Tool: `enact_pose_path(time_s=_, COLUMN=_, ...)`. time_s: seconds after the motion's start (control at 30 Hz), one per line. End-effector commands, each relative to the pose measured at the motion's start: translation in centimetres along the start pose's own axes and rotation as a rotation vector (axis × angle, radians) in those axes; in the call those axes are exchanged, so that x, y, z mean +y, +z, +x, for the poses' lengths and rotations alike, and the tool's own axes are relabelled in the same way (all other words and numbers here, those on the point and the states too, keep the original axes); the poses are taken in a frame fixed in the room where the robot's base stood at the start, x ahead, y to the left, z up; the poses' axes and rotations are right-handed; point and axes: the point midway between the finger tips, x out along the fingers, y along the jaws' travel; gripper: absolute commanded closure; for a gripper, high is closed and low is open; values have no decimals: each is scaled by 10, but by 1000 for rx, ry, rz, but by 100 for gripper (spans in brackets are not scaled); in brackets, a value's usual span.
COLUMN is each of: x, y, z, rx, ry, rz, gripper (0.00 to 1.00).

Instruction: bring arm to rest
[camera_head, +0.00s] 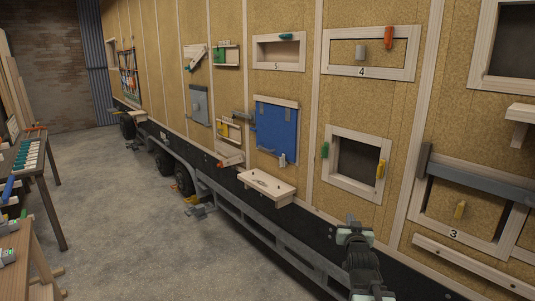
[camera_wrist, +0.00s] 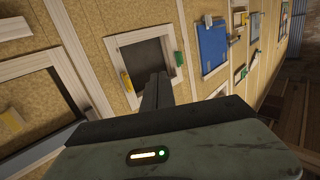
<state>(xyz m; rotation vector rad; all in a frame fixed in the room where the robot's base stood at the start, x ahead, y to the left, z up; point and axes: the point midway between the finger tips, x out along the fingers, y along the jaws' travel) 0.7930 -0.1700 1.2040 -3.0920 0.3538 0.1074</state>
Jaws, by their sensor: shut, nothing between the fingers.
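My arm rises at the bottom of the head view, right of centre, in front of the trailer wall's dark lower edge. The dark, narrow fingers of my gripper (camera_wrist: 157,92) stand together in the wrist view, shut and empty. They point toward the lower part of a framed opening (camera_wrist: 147,60) in the trailer wall. In the head view the same opening (camera_head: 357,160) is above my arm, with a green latch (camera_head: 325,150) on its left and a yellow latch (camera_head: 380,170) on its right. I cannot tell the fingers apart in the head view.
A wooden shelf (camera_head: 266,187) juts from the wall left of my arm. A blue sheet (camera_head: 277,127) hangs above it. A hatch marked 3 with a grey bar (camera_head: 480,181) is on the right. Workbenches (camera_head: 30,157) stand at the far left.

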Motion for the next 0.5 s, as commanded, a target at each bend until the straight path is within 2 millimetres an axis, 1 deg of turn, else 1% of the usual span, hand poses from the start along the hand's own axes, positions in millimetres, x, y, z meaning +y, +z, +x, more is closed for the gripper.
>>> enact_pose_path(time_s=0.03, x=-37, y=25, z=-2, rx=-103, ry=-45, rz=-7, gripper=100)
enact_pose_path(time_s=0.07, x=-57, y=43, z=-6, rx=-174, ry=-68, rz=-13, gripper=100)
enact_pose_path(time_s=0.1, x=-81, y=67, z=-14, rx=-276, ry=-97, rz=-25, gripper=100)
enact_pose_path(time_s=0.17, x=-113, y=105, z=-32, rx=-441, ry=-137, rz=-49, gripper=100)
enact_pose_path(time_s=0.2, x=-130, y=131, z=-49, rx=-561, ry=-158, rz=-68, gripper=100)
enact_pose_path(time_s=0.23, x=-139, y=150, z=-64, rx=-657, ry=-170, rz=-84, gripper=100)
enact_pose_path(time_s=0.27, x=-145, y=168, z=-82, rx=-756, ry=-179, rz=-101, gripper=100)
enact_pose_path(time_s=0.3, x=-145, y=189, z=-105, rx=-883, ry=-181, rz=-121, gripper=100)
enact_pose_path(time_s=0.33, x=-141, y=202, z=-122, rx=-973, ry=-178, rz=-133, gripper=100)
enact_pose_path(time_s=0.37, x=-136, y=212, z=-138, rx=-1058, ry=-173, rz=-143, gripper=100)
enact_pose_path(time_s=0.4, x=-130, y=223, z=-160, rx=-1162, ry=-168, rz=-155, gripper=100)
enact_pose_path(time_s=0.5, x=-120, y=237, z=-203, rx=-1357, ry=-160, rz=-179, gripper=100)
